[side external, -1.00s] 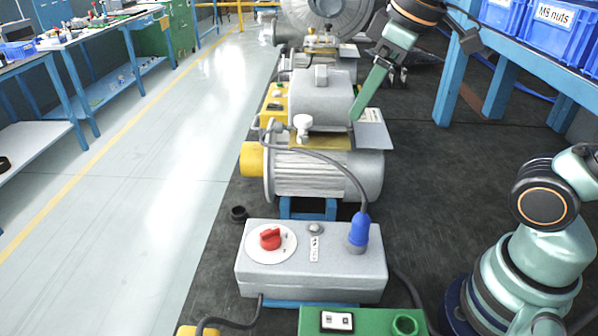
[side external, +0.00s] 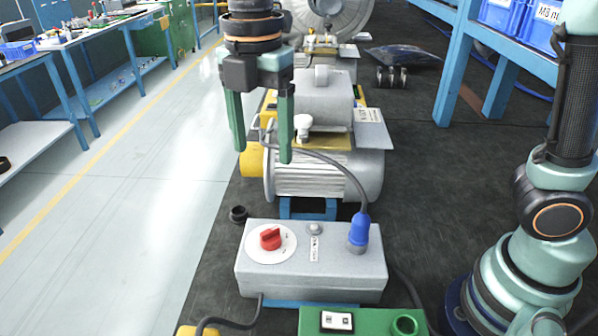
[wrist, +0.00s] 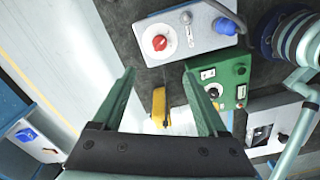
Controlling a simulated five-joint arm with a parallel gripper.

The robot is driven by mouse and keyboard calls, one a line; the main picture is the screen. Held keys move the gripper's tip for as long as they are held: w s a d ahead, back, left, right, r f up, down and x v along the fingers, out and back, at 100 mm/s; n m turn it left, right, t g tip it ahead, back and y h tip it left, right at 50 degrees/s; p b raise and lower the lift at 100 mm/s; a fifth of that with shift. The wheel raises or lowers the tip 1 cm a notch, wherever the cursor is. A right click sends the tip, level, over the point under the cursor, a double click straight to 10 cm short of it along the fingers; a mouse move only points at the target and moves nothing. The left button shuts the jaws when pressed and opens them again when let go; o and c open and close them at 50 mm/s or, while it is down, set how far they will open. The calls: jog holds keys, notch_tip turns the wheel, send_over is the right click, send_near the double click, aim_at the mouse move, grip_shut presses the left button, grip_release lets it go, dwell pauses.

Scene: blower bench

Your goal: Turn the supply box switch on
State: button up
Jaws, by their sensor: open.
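The grey supply box (side external: 330,278) stands at the front centre in the side external view. Its red rotary switch (side external: 271,239) sits on a round white plate on the box's left top. A blue plug (side external: 359,230) is in the box's right side. In the wrist view, the box (wrist: 188,38) is at the top, with the red switch (wrist: 159,42) left of centre. My gripper (side external: 262,155) points down with two green fingers apart and empty. It is above and behind the box, over the left side of the motor. It also shows open in the wrist view (wrist: 160,85).
A grey and yellow blower motor (side external: 320,172) stands behind the box, with a cable to the blue plug. A green box (side external: 375,321) with a rocker switch stands in front. Its panel also shows in the wrist view (wrist: 217,78).

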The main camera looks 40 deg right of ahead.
aim_at(269, 231)
notch_tip(269, 231, down, 18)
jog(key=shift+r, duration=0.1)
dwell(0.5)
grip_shut()
jog(key=shift+m, duration=0.4)
jog(key=m, duration=0.6)
jog(key=shift+m, duration=0.3)
jog(key=m, duration=0.6)
jog(key=shift+m, duration=0.3)
grip_release()
